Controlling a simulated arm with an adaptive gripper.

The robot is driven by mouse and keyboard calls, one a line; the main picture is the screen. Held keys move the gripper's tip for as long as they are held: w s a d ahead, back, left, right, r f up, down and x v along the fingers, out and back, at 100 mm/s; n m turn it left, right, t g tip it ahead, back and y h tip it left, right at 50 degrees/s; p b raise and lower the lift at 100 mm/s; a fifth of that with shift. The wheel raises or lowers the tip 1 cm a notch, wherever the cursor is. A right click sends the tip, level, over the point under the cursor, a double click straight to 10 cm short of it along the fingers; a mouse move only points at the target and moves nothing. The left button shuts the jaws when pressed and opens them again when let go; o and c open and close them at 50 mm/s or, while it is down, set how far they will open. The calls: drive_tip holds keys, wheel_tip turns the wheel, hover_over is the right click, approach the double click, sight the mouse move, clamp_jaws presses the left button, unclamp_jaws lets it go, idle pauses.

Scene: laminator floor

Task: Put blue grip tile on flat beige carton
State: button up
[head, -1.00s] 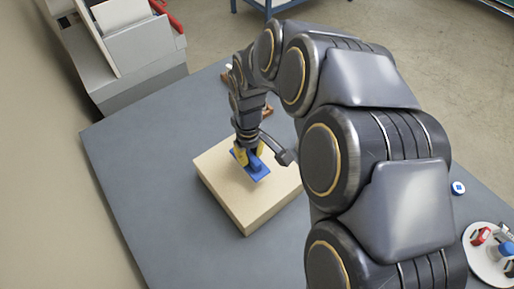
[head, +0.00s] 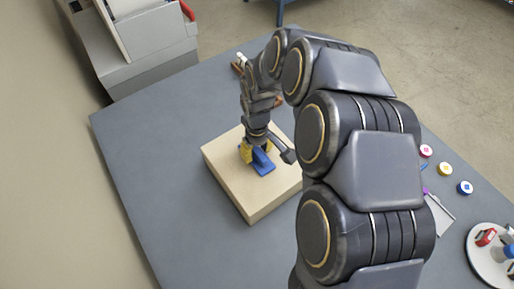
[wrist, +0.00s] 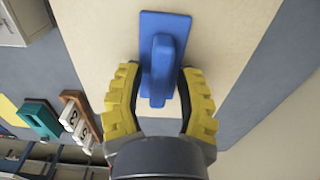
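The blue grip tile (head: 264,168), a flat plate with a raised grip, lies on top of the flat beige carton (head: 228,176). In the wrist view the tile (wrist: 150,24) lies against the carton's beige face (wrist: 105,45), with its raised grip toward me. My gripper (head: 257,155) is right at the tile, above the carton. In the wrist view its yellow fingers (wrist: 160,72) stand on both sides of the raised grip. A gap shows on the left; the right finger is very close to the grip. My arm hides the carton's right side.
The carton stands on a grey table (head: 140,150). Round coloured pieces, including a blue one (head: 465,188), lie at the right near a white plate (head: 480,268) with small items. A brown rack (wrist: 75,105) lies behind the carton. A grey machine (head: 150,50) stands at the back left.

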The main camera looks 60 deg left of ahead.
sight(257, 151)
drive_tip(key=shift+r, duration=0.1)
wheel_tip(257, 151, up, 12)
drive_tip(key=w+d+r+m, duration=0.2)
drive_tip(key=w+d+r, duration=0.1)
drive_tip(key=d, duration=0.4)
drive_tip(key=w+d+r+m, duration=0.3)
drive_tip(key=d, duration=0.4)
drive_tip(key=s+d+r+m, duration=0.1)
drive_tip(key=d+m, duration=0.2)
drive_tip(key=d, duration=0.3)
drive_tip(key=s+d+r+m+g, duration=0.1)
drive_tip(key=s+d+m, duration=0.1)
drive_tip(key=d, duration=0.5)
drive_tip(key=s+d+r+m, duration=0.1)
drive_tip(key=d+m, duration=0.2)
drive_tip(key=d, duration=0.3)
drive_tip(key=s+d+f+m, duration=0.1)
drive_tip(key=s+d+m, duration=0.4)
drive_tip(key=s+d, duration=0.2)
drive_tip(key=shift+s+f+g, duration=0.15)
drive_tip(key=shift+s+g, duration=0.1)
drive_tip(key=shift+g, duration=0.15)
